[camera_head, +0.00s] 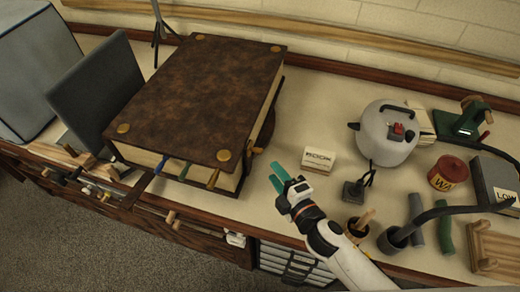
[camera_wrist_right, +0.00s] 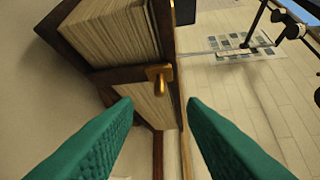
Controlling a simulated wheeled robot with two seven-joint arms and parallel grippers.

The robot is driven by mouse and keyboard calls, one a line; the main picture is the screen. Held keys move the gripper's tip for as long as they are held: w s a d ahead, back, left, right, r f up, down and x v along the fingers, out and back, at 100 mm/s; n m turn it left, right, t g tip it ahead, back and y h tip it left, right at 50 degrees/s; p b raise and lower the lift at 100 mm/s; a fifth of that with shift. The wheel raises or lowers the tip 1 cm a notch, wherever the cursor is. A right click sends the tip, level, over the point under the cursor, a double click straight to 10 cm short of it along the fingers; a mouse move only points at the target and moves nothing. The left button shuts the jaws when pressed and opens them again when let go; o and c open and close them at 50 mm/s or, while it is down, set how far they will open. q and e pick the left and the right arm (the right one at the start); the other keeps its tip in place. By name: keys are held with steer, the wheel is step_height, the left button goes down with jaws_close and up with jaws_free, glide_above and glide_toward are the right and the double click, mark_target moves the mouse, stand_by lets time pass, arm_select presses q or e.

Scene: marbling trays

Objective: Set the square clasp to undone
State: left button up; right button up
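A large closed book (camera_head: 200,85) with a mottled brown cover and brass corner studs lies on the bench. A small brass clasp (camera_head: 257,150) shows at its right edge near the front corner. In the right wrist view the brass clasp (camera_wrist_right: 160,74) sits at the end of a dark band across the pages. I cannot tell if it is fastened, nor make out its exact shape. My right gripper (camera_head: 286,174) has teal fingers and is to the right of the book, apart from it. Its fingers (camera_wrist_right: 160,115) are spread and empty, with the clasp beyond them. My left gripper is not in view.
A small white labelled box (camera_head: 318,160) and a grey pot (camera_head: 388,135) stand right of my right gripper. A red tin (camera_head: 447,174) is farther right. Coloured ribbons hang from the book's front edge. The bench between the book and the box is clear.

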steer(key=x, duration=0.9)
steer(key=shift+p, duration=0.45)
steer(key=shift+d, duration=0.1)
jaws_close()
